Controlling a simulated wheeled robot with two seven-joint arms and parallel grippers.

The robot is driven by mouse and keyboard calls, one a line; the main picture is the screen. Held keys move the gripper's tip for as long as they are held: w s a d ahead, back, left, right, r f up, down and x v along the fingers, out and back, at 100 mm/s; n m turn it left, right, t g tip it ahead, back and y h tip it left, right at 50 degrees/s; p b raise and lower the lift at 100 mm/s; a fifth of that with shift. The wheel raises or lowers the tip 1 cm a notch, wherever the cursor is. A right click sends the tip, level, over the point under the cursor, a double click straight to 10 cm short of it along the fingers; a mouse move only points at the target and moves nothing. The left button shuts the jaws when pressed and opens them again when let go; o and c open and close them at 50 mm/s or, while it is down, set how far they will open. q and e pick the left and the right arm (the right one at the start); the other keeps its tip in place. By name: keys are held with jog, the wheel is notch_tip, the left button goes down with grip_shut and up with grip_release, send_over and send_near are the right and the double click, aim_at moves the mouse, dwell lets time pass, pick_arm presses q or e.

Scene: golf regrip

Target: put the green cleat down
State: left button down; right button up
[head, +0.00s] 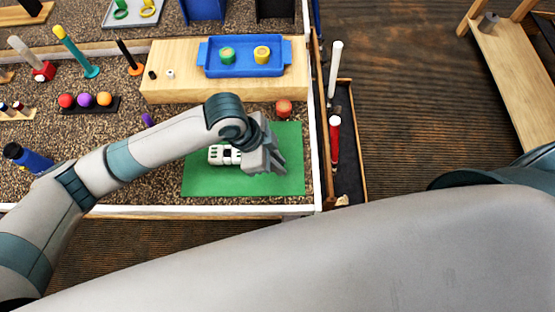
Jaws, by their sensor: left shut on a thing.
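My left gripper (272,162) is over the right half of a green mat (205,182), its fingers pointing down and to the right. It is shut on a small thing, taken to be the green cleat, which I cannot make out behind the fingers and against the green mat. I cannot tell whether it touches the mat. A white piece with dark spots (222,155) lies on the mat just left of the gripper, partly hidden by it. My right gripper is not in view.
A blue tray (208,69) holding a green round piece (228,55) and a yellow one (262,54) stands on a wooden block (185,93). A red-orange piece (284,107) is behind the mat. A narrow dark trough (345,170) runs along the right edge. The mat's front is clear.

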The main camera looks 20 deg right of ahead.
pick_arm(q)
jog(key=c, duration=1.7)
grip_release()
jog(key=shift+f, duration=0.1)
jog(key=shift+c, duration=0.2)
jog(key=b+v, duration=0.2)
jog(key=v, duration=1)
